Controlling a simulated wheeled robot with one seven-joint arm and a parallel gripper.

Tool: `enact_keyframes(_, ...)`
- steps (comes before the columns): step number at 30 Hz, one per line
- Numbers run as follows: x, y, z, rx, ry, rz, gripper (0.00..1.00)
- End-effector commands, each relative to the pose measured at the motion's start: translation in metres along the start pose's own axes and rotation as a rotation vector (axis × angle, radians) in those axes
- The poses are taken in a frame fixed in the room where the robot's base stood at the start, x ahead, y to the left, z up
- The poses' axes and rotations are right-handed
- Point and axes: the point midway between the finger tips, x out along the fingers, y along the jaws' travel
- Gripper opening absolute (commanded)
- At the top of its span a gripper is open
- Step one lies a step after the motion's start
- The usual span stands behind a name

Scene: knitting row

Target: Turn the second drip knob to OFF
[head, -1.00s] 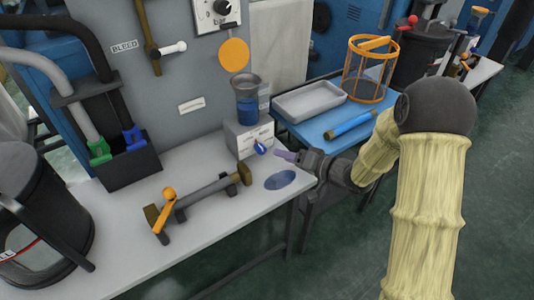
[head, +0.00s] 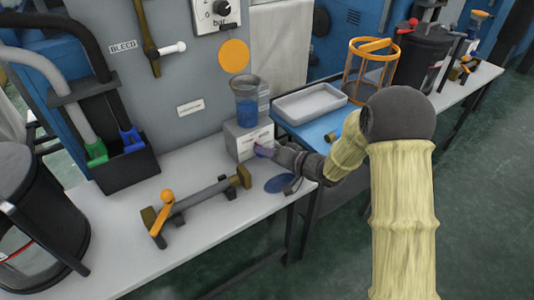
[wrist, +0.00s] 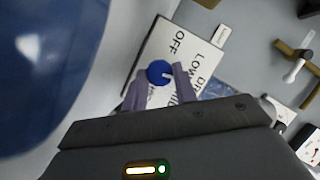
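The blue drip knob (wrist: 159,72) is on the white-labelled face of a small box (head: 239,141), under a cup of blue liquid (head: 247,104). In the wrist view its pale mark points to the right, towards LOW. OFF is printed above and right of the knob there. My gripper (wrist: 162,78) is open, with one purple finger on each side of the knob and small gaps beside it. Whether either finger touches it I cannot tell. In the head view my gripper (head: 262,150) is at the box's front and largely hides the knob.
A grey tray (head: 309,103) and orange cage (head: 371,70) stand right. The grey panel rises behind.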

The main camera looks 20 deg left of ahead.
Motion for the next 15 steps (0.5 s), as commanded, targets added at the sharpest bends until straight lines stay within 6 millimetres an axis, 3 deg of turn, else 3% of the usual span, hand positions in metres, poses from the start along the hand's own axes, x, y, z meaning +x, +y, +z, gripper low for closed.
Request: enact_keyframes(15, -0.0009, -0.0016, -0.0011, -0.067, -0.002, 0.032, 0.06)
